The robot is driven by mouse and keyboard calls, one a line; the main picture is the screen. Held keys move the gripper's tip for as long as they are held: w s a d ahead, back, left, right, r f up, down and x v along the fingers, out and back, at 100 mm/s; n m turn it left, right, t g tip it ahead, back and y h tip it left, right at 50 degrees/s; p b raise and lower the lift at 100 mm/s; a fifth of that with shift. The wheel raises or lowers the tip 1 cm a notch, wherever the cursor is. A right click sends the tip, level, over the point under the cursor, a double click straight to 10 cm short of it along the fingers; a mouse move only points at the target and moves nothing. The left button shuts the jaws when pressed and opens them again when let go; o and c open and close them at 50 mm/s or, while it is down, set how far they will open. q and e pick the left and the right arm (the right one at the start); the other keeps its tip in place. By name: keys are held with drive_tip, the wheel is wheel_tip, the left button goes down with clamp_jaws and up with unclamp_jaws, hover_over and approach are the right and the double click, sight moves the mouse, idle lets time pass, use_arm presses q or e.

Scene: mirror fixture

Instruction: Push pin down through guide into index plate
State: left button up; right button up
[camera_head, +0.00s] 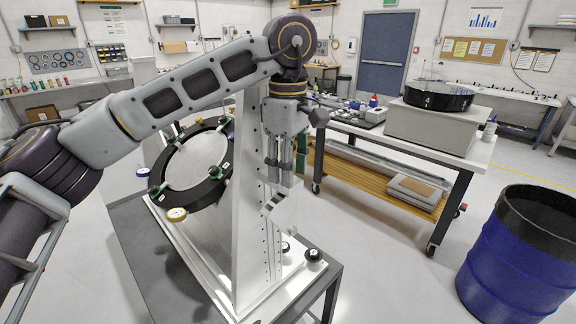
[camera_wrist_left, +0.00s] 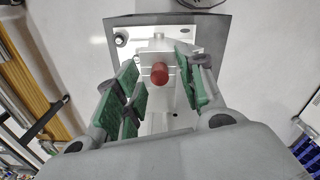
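In the left wrist view a round red knob (camera_wrist_left: 159,74), likely the pin's head, lies between the green finger pads of my left gripper. Gaps show on both sides of it. The left gripper (camera_head: 285,163) is open and points down beside the tall white upright (camera_head: 248,200) of the mirror fixture. Below its fingers is a pale bracket with dark stripes (camera_head: 273,204), which may be the guide. The knob cannot be made out in the head view. The pin's shaft and its hole in the index plate are hidden. My right gripper is in neither view.
A black mirror ring (camera_head: 185,198) with clamps is on the fixture's left side. The fixture stands on a grey bench (camera_head: 140,250). A workbench (camera_head: 400,142) is behind to the right, and a blue drum (camera_head: 510,265) stands at the right. Open floor lies between.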

use_arm(q)
drive_tip(key=shift+w+r+p, duration=0.2)
drive_tip(key=shift+r+p, duration=0.5)
drive_tip(key=shift+r, duration=0.25)
wheel_tip(320, 180, up, 2)
drive_tip(key=shift+s+p, duration=0.15)
drive_tip(key=shift+p, duration=0.5)
drive_tip(key=shift+r+p, duration=0.6)
drive_tip(key=shift+r, duration=0.35)
drive_tip(key=shift+f, duration=0.1)
wheel_tip(320, 180, up, 6)
drive_tip(key=p, duration=0.3)
drive_tip(key=shift+f, duration=0.15)
